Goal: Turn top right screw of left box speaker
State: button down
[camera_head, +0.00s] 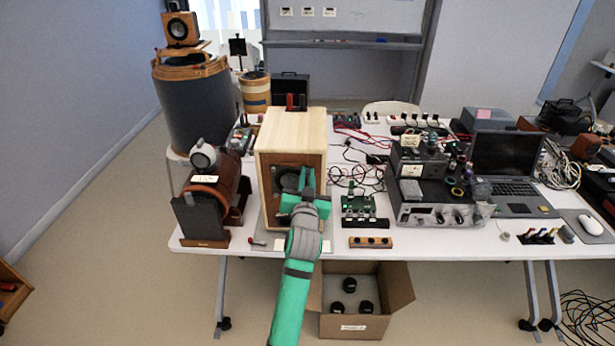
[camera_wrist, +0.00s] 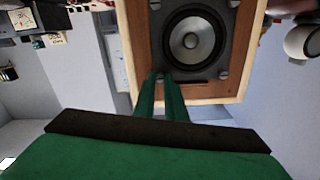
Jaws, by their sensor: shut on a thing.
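The box speaker (camera_head: 290,128) stands upright at the left part of the table, with a pale wooden case and a brown front. Its round cone (camera_wrist: 193,40) on a dark square plate fills the middle of the wrist view. My gripper (camera_head: 306,174) reaches the upper right of the speaker front in the head view. In the wrist view, which looks turned over, my gripper (camera_wrist: 161,78) has its two green fingers close together at the plate's lower left corner. They are shut on the corner screw, which they mostly hide. Another corner screw (camera_wrist: 223,75) shows clear of the fingers.
A dark round-bodied device (camera_head: 213,200) stands close left of the speaker. A green circuit board (camera_head: 358,210) and a grey electronics unit (camera_head: 440,208) are to the right. An open cardboard box (camera_head: 395,285) stands on the floor under the table's front edge.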

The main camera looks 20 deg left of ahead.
jog(key=shift+m, duration=1)
jog(key=c, duration=1.8)
grip_release()
